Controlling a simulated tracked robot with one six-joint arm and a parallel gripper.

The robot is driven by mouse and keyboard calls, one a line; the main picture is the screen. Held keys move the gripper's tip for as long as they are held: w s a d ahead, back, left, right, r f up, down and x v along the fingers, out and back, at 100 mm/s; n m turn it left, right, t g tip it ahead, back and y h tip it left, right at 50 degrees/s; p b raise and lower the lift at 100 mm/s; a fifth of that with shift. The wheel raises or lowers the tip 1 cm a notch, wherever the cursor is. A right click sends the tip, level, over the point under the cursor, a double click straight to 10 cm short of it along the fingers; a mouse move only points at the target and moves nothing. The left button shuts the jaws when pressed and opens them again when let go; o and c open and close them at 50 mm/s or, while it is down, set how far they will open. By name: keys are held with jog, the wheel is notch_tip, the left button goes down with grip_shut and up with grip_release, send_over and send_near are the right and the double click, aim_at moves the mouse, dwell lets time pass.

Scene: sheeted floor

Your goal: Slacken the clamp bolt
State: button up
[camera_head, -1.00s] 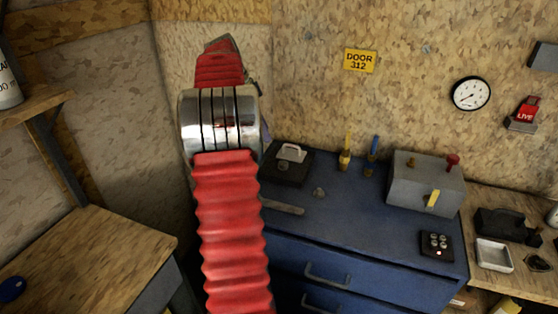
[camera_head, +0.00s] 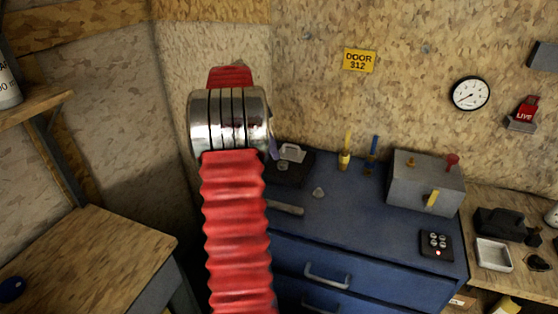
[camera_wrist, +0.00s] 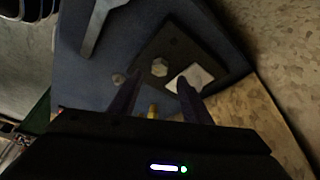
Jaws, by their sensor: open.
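The clamp bolt (camera_wrist: 160,67) shows as a pale hexagonal head on a dark square plate (camera_wrist: 172,42) in the wrist view. In the head view the bolt (camera_head: 283,166) and part of the plate (camera_head: 297,174) show beside my arm, on the blue cabinet. A white clamp piece (camera_wrist: 188,79) sits next to the bolt, partly behind a finger. My gripper (camera_wrist: 160,78) is open, its two dark fingers spread with the bolt visible between and beyond their tips; contact is not visible. A grey spanner (camera_wrist: 98,28) lies left of the plate, seen also in the head view (camera_head: 285,207).
A small loose grey piece (camera_head: 318,193) lies on the cabinet top (camera_head: 350,220). Yellow and blue handled tools (camera_head: 345,155) stand at the back. A grey box (camera_head: 425,183) with a red knob and a black button pad (camera_head: 436,245) stand right. The cabinet's middle is mostly clear.

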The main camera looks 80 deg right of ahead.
aim_at(281, 163)
jog(key=shift+x, duration=3.2)
jog(key=shift+a, duration=0.1)
jog(key=shift+c, duration=0.2)
jog(key=c, duration=0.9)
jog(key=shift+a, duration=0.15)
jog(key=shift+c, duration=0.5)
